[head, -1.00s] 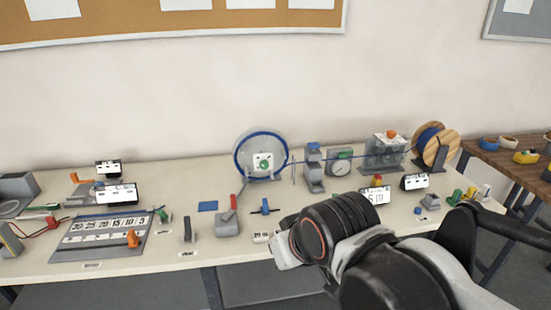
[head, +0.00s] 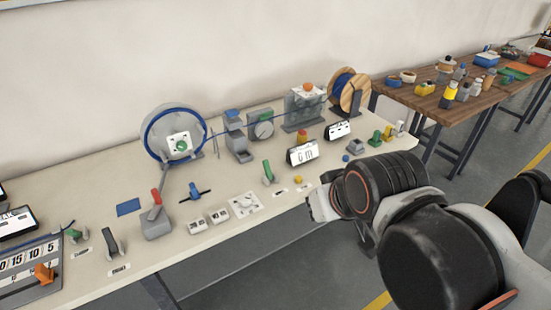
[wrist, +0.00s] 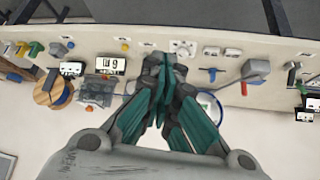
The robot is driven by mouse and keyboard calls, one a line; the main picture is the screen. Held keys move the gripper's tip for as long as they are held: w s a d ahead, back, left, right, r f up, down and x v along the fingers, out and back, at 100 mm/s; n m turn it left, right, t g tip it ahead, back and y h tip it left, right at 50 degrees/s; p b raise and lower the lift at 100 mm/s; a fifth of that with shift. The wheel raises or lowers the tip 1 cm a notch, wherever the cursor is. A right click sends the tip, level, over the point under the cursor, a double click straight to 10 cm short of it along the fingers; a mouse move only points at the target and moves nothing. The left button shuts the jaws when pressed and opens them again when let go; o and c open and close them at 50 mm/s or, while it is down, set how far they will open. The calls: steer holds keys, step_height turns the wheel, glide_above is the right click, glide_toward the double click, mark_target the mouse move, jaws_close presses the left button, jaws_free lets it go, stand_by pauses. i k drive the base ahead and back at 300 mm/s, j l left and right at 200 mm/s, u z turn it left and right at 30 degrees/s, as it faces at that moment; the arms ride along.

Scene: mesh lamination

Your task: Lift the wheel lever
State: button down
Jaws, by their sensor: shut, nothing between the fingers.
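A wheel with a blue rim (head: 147,137) and a white hub with a green centre stands at the back of the bench. In front are a red-handled lever on a grey base (head: 157,224), a blue cross-shaped handle (head: 195,193) and a green-handled lever (head: 267,171). I cannot tell which is the wheel lever; the labels are unreadable. The red-handled lever also shows right of my gripper in the wrist view (wrist: 256,68). My gripper (wrist: 165,68) is shut and empty over the bench. In the head view its fingers are mostly hidden by my arm.
Small displays (head: 302,154) stand on the right. A number panel (head: 28,270) lies at left. A brown table (head: 440,103) stands beyond the bench.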

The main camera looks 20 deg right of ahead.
mark_target(267, 168)
steer(key=i+j+z, duration=0.3)
steer(key=i, duration=0.15)
steer(key=i+j+z, duration=0.35)
steer(key=i+l, duration=0.05)
steer(key=i, duration=0.05)
